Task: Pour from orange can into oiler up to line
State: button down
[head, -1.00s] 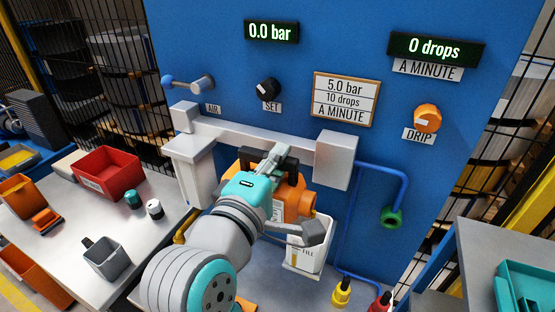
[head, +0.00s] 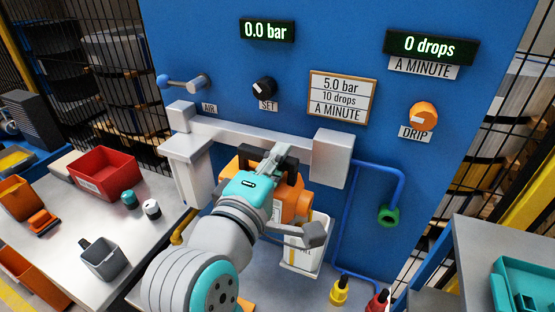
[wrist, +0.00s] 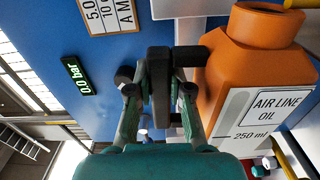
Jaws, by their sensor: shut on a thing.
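The orange can (head: 293,203) is in my gripper, tilted with its wide mouth toward the right in the head view. In the wrist view the can (wrist: 222,72) shows a white label reading AIR LINE OIL, 250 ml. My gripper (wrist: 160,88) is shut on the can's dark handle; in the head view the gripper (head: 274,163) is in front of the blue panel.
A grey box (head: 332,158) and pipework are on the panel above. The left bench holds a red bin (head: 104,174) and a grey cup (head: 103,259). The display reads 0.0 bar.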

aim_at(252, 149)
jog(key=shift+d, duration=0.1)
dwell(0.5)
jog(key=shift+r, duration=0.1)
